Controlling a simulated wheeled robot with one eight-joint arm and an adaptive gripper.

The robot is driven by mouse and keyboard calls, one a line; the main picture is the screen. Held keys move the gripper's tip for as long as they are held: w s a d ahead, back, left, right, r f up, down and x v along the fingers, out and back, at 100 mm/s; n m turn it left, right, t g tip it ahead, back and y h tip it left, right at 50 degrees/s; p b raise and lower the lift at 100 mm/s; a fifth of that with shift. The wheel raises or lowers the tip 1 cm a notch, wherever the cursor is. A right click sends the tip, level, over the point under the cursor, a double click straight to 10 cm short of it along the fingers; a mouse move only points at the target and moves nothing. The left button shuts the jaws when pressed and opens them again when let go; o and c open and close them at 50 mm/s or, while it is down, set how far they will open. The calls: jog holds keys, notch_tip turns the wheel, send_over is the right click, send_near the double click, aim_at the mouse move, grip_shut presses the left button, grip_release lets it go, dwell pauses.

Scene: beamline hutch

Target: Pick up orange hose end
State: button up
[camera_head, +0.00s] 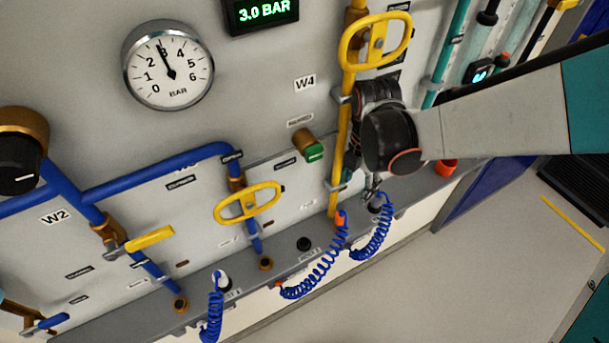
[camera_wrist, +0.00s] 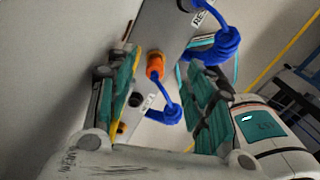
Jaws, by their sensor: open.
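The orange hose end (camera_head: 341,219) stands on the grey ledge below the yellow pipe, with a blue coiled hose (camera_head: 322,271) hanging from it. In the wrist view, the orange hose end (camera_wrist: 155,66) shows between the two teal-padded fingers, with a gap visible on the right. My gripper (camera_head: 362,187) is open, just above and slightly right of the hose end in the head view. My gripper (camera_wrist: 163,72) looks empty in the wrist view. My wrist partly hides the fingers in the head view, and whether they touch the hose end cannot be told.
A second blue coiled hose (camera_head: 373,237) hangs close on the right, and a white hose end (camera_head: 221,281) stands to the left. The yellow pipe (camera_head: 340,165) and yellow valve handle (camera_head: 250,203) are near. A black port (camera_head: 304,244) sits on the ledge. Floor (camera_head: 450,275) is clear lower right.

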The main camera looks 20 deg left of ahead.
aim_at(341, 212)
jog(key=shift+n, duration=0.4)
jog(key=s+f, duration=0.1)
jog(key=s+a+f, duration=0.1)
jog(key=f, duration=0.1)
jog(key=s+a+f+b, duration=0.1)
jog(key=shift+s+a+f, duration=0.1)
jog(key=shift+s+f, duration=0.1)
jog(key=shift+s, duration=0.2)
jog(key=shift+w+f, duration=0.2)
jog(key=shift+s+f+b, duration=0.2)
jog(key=shift+f+b, duration=0.65)
jog(key=shift+f, duration=1.75)
grip_shut()
